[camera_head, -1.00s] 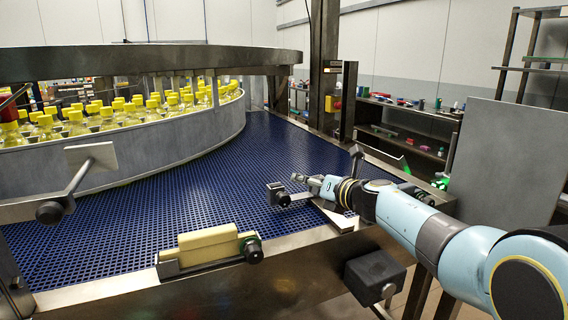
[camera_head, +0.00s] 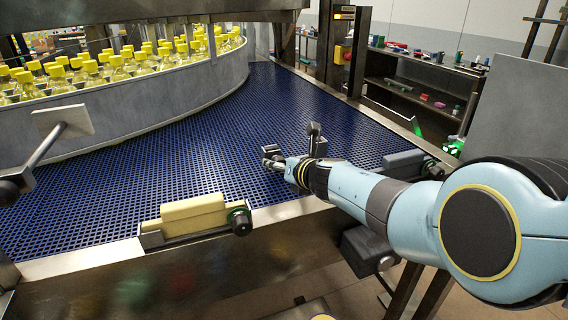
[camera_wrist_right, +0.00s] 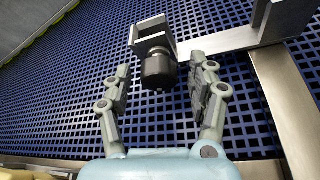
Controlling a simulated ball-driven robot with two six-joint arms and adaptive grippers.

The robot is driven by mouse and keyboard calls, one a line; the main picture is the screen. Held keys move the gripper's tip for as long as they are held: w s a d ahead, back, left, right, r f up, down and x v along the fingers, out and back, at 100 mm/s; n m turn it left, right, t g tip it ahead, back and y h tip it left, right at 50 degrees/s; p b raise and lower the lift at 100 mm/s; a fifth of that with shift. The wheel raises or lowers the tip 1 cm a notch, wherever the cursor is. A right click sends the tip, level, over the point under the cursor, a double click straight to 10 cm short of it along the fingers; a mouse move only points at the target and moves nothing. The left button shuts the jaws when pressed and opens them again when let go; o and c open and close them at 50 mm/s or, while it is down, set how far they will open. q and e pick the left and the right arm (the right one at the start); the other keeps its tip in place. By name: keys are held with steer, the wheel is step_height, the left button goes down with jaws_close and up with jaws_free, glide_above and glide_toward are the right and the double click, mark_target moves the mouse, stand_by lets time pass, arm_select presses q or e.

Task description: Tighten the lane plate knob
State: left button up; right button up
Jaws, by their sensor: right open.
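The lane plate knob (camera_wrist_right: 158,70) is a short black cylinder on a grey clamp bracket (camera_wrist_right: 152,30) in the right wrist view. A flat metal bar (camera_wrist_right: 222,42) runs from the bracket toward the right. My right gripper (camera_wrist_right: 160,64) is open, with one finger on each side of the knob. I cannot tell whether either fingertip touches it. In the head view my right gripper (camera_head: 270,155) is over the belt's near right part, and the knob cannot be made out there. My left gripper is not in view.
The blue mesh belt (camera_head: 210,150) curves past a grey guide wall (camera_head: 130,115) with yellow-capped bottles (camera_head: 90,70) behind it. A pale yellow block (camera_head: 193,214) with a black knob (camera_head: 240,222) sits on the near rail. A plate on a rod (camera_head: 62,118) stands at left.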

steer(key=shift+w+a+f, duration=0.1)
steer(key=shift+w+a, duration=0.05)
steer(key=shift+w, duration=0.2)
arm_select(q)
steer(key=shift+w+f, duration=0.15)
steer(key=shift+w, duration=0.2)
arm_select(e)
steer(key=shift+s, duration=0.1)
steer(key=shift+c, duration=0.4)
steer(key=c, duration=1.1)
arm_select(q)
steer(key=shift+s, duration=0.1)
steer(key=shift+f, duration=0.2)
arm_select(e)
steer(key=shift+m, duration=0.3)
steer(key=shift+f+m+y+b, duration=0.15)
steer(key=shift+m+y+b, duration=0.85)
steer(key=shift+m+b, duration=0.1)
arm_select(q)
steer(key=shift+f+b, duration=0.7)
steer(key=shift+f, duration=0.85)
arm_select(e)
steer(key=shift+m+y, duration=0.5)
steer(key=shift+m, duration=0.5)
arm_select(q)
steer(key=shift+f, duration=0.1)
